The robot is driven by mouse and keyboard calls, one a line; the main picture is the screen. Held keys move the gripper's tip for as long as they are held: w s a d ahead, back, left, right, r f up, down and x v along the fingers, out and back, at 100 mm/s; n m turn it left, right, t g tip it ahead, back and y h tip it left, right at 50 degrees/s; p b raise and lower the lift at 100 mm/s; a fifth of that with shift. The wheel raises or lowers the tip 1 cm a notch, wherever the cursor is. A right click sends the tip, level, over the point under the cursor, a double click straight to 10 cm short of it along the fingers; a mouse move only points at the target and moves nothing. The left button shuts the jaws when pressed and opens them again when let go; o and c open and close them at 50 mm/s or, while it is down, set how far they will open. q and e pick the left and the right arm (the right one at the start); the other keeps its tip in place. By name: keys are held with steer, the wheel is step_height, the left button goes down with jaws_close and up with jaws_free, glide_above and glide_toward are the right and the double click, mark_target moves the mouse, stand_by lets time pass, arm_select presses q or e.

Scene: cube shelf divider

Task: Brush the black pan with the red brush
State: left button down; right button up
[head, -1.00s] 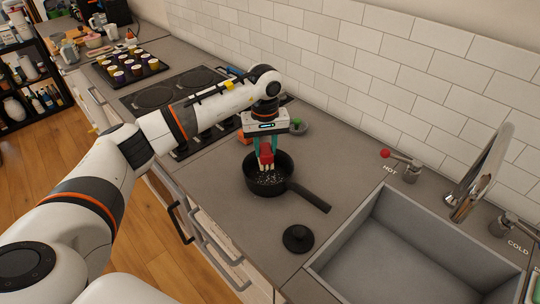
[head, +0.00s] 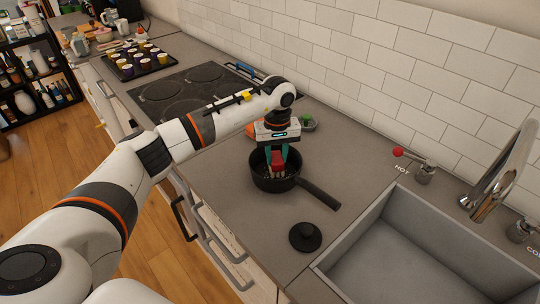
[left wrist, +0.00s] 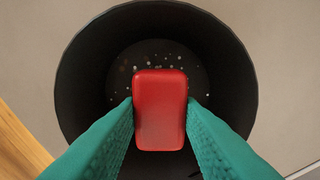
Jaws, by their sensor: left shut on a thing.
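The black pan (head: 262,184) stands on the grey counter with its handle pointing to the lower right. My left gripper (head: 278,163) is above and partly inside the pan, pointing down. It is shut on the red brush (head: 277,158), whose bristles point down into the pan. In the left wrist view the red brush (left wrist: 160,110) sits between the two green fingers (left wrist: 160,118). White specks show on the floor of the pan (left wrist: 75,75). The brush hides part of the pan's floor, so I cannot tell whether the bristles touch it. My right gripper is not in view.
A black lid (head: 305,236) lies on the counter in front of the pan. The sink (head: 400,255) is to the right, with a faucet (head: 500,170) and a red-knobbed tap (head: 420,170). The stove (head: 185,98) is at the back left.

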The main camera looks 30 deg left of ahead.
arm_select(q)
steer(key=shift+w+d, duration=0.15)
steer(key=shift+f+b, duration=0.55)
steer(key=shift+f, duration=0.15)
stand_by(0.3)
steer(key=shift+r, duration=0.1)
